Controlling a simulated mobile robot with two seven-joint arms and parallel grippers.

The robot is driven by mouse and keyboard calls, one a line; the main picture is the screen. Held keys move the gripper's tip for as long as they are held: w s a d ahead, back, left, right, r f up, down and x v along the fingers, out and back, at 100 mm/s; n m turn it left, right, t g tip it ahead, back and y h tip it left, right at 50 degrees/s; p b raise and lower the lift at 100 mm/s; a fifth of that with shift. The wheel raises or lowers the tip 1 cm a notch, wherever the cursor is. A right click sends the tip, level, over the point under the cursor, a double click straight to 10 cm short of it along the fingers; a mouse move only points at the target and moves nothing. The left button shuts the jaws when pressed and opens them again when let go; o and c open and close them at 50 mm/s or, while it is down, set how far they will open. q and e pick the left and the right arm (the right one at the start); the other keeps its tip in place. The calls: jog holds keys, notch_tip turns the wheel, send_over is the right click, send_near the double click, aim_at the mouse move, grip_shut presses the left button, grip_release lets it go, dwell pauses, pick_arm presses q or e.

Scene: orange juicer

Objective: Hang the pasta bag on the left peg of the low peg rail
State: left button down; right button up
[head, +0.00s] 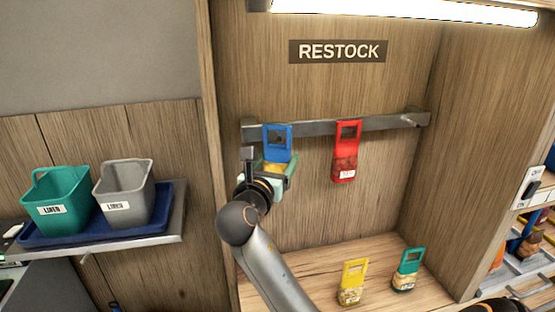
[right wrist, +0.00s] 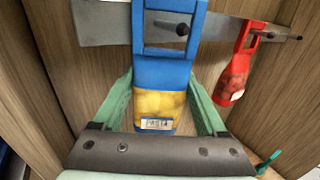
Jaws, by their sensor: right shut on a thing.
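The pasta bag (head: 277,139) has a blue hang header with a square opening and a yellow see-through lower part. In the right wrist view it (right wrist: 160,75) carries a label reading PASTA. My right gripper (head: 277,172) is shut on its lower part, with a green finger at each side. The bag is upright in front of the left part of the low peg rail (head: 390,122). In the right wrist view the left peg (right wrist: 183,29) shows within the header's opening; how deep it passes through is unclear. My left gripper is not in view.
A red bag (head: 345,155) hangs on the rail to the right, and the peg at the far right (head: 409,119) is bare. A yellow-topped bag (head: 353,282) and a green-topped bag (head: 408,268) stand on the shelf floor below. Two bins stand on a blue tray (head: 165,214) at left.

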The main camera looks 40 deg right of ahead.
jog(key=shift+f, duration=0.2)
jog(key=o, duration=1.3)
jog(key=shift+w, duration=0.2)
jog(key=shift+s, duration=0.1)
